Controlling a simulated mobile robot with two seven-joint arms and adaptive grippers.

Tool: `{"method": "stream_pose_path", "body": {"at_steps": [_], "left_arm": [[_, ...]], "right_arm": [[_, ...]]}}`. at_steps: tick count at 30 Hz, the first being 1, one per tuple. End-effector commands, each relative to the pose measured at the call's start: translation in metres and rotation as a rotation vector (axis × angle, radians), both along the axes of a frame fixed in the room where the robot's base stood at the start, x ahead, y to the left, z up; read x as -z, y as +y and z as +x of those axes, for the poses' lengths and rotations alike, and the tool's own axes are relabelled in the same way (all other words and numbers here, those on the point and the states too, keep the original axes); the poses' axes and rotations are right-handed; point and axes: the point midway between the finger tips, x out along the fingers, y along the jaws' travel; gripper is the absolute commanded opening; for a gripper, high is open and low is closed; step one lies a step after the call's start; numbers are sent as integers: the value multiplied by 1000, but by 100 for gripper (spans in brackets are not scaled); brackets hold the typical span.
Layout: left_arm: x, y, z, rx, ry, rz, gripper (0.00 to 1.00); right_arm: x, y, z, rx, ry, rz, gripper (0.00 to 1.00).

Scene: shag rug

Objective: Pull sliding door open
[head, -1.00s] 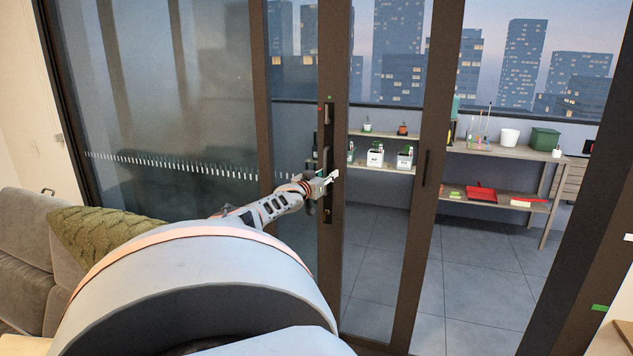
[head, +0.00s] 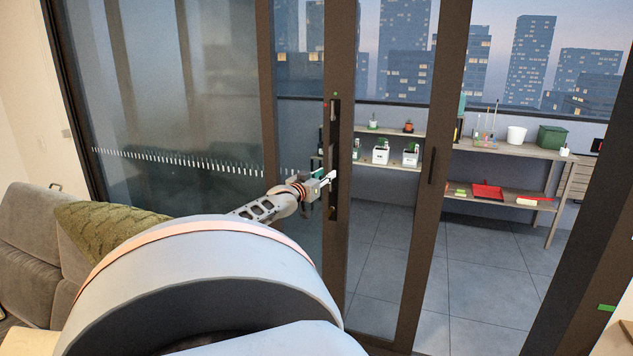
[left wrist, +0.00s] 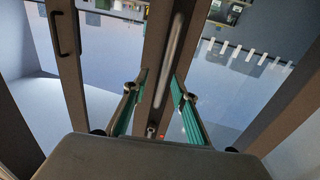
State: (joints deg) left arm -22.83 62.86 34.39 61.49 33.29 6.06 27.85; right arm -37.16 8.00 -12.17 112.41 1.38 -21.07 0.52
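The sliding door has dark frames and glass panes. Its near upright (head: 342,240) carries a long dark handle (head: 334,125) in the head view. In the left wrist view the handle (left wrist: 168,62) is a pale-lit vertical bar on the dark upright. My left gripper (head: 328,182) is at the handle's lower half in the head view. In the left wrist view its two teal-sided fingers (left wrist: 158,78) stand apart, one on each side of the handle bar. I see no clear contact with it. My right gripper is in neither view.
A second dark upright with a small handle (head: 432,166) stands to the right. Beyond the glass are a shelf (head: 500,150) with pots and tools, and a tiled floor.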

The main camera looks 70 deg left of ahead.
Motion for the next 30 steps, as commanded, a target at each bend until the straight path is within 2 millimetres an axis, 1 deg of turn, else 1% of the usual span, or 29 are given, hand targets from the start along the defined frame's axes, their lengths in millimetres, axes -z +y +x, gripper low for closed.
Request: {"method": "stream_pose_path", "body": {"at_steps": [1,6,12,18,30], "left_arm": [[5,-7,-6,3,2,-5,27],[2,-19,-24,0,2,0,27],[2,-31,-39,1,1,-2,27],[1,-35,-44,0,1,0,27],[1,-35,-44,1,1,1,27]], "right_arm": [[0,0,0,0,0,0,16],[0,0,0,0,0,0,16],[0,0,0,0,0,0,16],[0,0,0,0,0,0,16],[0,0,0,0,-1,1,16]]}}
